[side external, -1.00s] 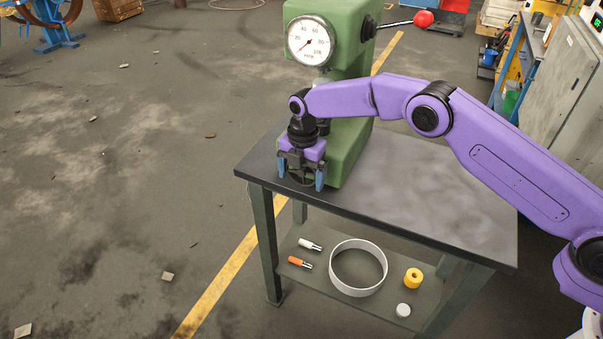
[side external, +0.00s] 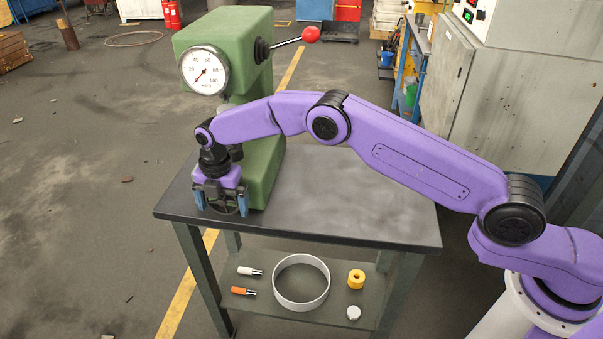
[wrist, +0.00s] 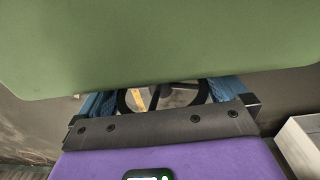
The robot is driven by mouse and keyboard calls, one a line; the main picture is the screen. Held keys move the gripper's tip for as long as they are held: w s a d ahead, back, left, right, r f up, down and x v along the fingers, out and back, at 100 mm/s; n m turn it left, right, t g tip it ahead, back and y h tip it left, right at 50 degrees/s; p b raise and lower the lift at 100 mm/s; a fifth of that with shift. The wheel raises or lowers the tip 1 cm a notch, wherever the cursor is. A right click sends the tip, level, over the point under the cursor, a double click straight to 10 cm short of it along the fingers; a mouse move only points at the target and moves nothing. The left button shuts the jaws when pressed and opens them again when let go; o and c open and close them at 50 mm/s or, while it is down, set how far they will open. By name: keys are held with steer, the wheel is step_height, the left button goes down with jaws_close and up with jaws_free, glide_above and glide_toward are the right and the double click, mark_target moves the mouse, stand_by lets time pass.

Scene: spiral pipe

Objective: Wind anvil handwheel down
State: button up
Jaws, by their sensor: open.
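The green hardness tester (side external: 262,165) stands on the dark table, with a round white dial (side external: 204,71) on its head. The anvil handwheel (side external: 226,206) is a dark spoked wheel low at the tester's front. My gripper (side external: 220,205) points down over it, its blue fingers apart on the wheel's left and right sides. In the wrist view the handwheel (wrist: 163,97) shows between the two blue fingers, partly hidden by the green body and my gripper's dark plate. I cannot tell whether the fingers touch the rim. The anvil is hidden behind my wrist.
A lever with a red knob (side external: 310,34) sticks out at the tester's right. The table top (side external: 350,205) is clear to the right. The lower shelf holds a white ring (side external: 301,306), a yellow part (side external: 356,279), a white cap (side external: 353,313) and two small tools (side external: 243,291).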

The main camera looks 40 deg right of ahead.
steer(key=shift+y, duration=0.3)
steer(key=shift+t+y, duration=0.8)
steer(key=shift+t, duration=0.2)
steer(key=v, duration=1.8)
steer(key=s+d+r+m, duration=0.1)
steer(key=s+d+m, duration=0.2)
steer(key=s, duration=0.6)
steer(key=s+d+r+m+g, duration=0.1)
steer(key=s+d+m, duration=0.3)
steer(key=s, duration=0.6)
steer(key=shift+d+r+m+h, duration=0.15)
steer(key=shift+d+m+h, duration=0.15)
steer(key=shift+d+h, duration=0.1)
steer(key=shift+a, duration=0.1)
steer(key=w+a+f+m+t+y, duration=0.1)
steer(key=w+a+m, duration=0.2)
steer(key=w+m, duration=0.8)
steer(key=w+a+f+m+t+y, duration=0.1)
steer(key=w+a+f+m, duration=0.35)
steer(key=m, duration=1.25)
steer(key=shift+t, duration=0.3)
steer(key=x, duration=0.5)
steer(key=w+x, duration=0.1)
steer(key=x, duration=0.9)
steer(key=shift+w+d+r, duration=0.25)
steer(key=shift+w+d, duration=0.15)
